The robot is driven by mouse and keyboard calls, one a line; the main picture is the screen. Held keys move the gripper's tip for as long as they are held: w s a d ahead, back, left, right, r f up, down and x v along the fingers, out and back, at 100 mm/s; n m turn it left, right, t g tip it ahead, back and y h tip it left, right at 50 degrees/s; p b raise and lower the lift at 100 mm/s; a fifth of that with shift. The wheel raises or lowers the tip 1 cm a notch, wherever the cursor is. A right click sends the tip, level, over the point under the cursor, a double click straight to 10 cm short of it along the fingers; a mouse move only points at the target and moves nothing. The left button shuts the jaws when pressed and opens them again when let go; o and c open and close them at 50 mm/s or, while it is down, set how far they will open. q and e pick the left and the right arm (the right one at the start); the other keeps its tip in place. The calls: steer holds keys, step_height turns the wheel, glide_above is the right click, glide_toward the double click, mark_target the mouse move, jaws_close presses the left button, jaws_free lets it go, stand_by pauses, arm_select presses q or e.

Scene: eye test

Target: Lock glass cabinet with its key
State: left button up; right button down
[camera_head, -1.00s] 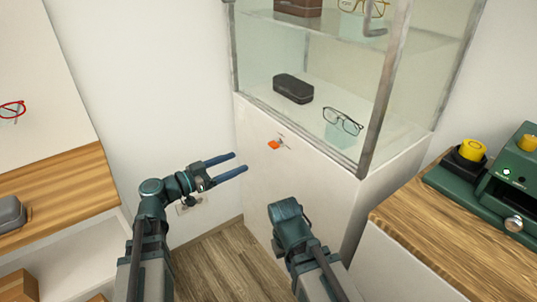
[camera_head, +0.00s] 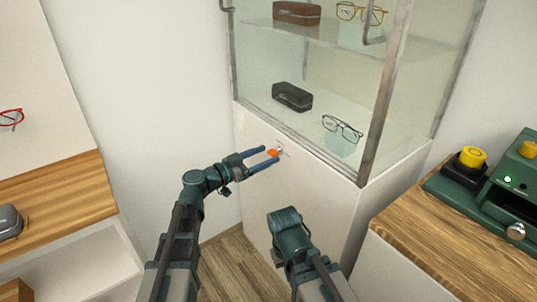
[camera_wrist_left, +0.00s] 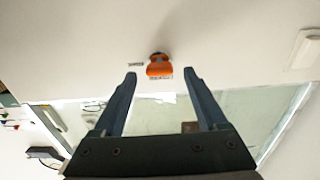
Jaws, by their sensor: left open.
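The glass cabinet (camera_head: 320,65) has a white base (camera_head: 310,195) below its glass case. An orange-headed key (camera_head: 272,153) is at the lock on the front of the base, just under the glass; it also shows in the left wrist view (camera_wrist_left: 159,68). My left gripper (camera_head: 264,157) is open, with its two blue fingers on either side of the key head. In the left wrist view the fingertips are apart and the key lies just beyond them, touching neither. My right arm (camera_head: 290,235) is low in front of the base; its gripper fingers do not show.
A dark case (camera_head: 292,97) and glasses (camera_head: 342,129) lie inside the cabinet. A wooden counter (camera_head: 430,240) with a green machine (camera_head: 505,190) stands at the right. A wooden shelf (camera_head: 70,185) is at the left. Wall and floor between are clear.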

arm_select(q)
steer(key=shift+x, duration=0.95)
jaws_close()
